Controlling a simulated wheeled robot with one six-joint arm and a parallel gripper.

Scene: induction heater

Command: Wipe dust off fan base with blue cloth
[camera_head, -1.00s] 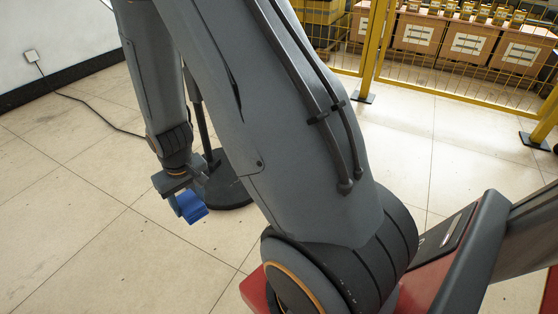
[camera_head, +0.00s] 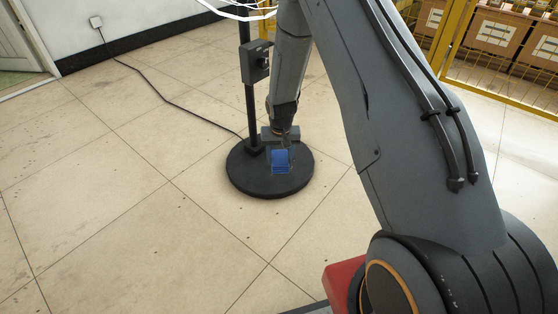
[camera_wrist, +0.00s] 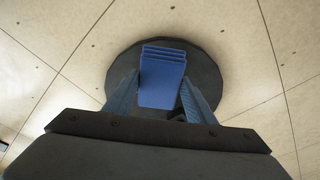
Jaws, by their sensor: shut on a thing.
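The fan base (camera_head: 250,181) is a round black disc on the floor, with a dark pole rising from it. The blue cloth (camera_head: 280,161) is a folded blue block in my gripper (camera_head: 281,150), over the front right part of the disc. In the wrist view the cloth (camera_wrist: 163,78) sits between the two fingers of my gripper (camera_wrist: 160,95), with the fan base (camera_wrist: 212,80) behind it. I cannot tell whether the cloth touches the disc. Dust on the base is not clearly visible.
A dark control box (camera_head: 256,60) is on the fan pole (camera_head: 249,95). A black cable (camera_head: 185,106) runs from the base to a wall socket (camera_head: 96,22). A yellow fence (camera_head: 490,90) with boxes behind it stands at the right. The floor at left is clear.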

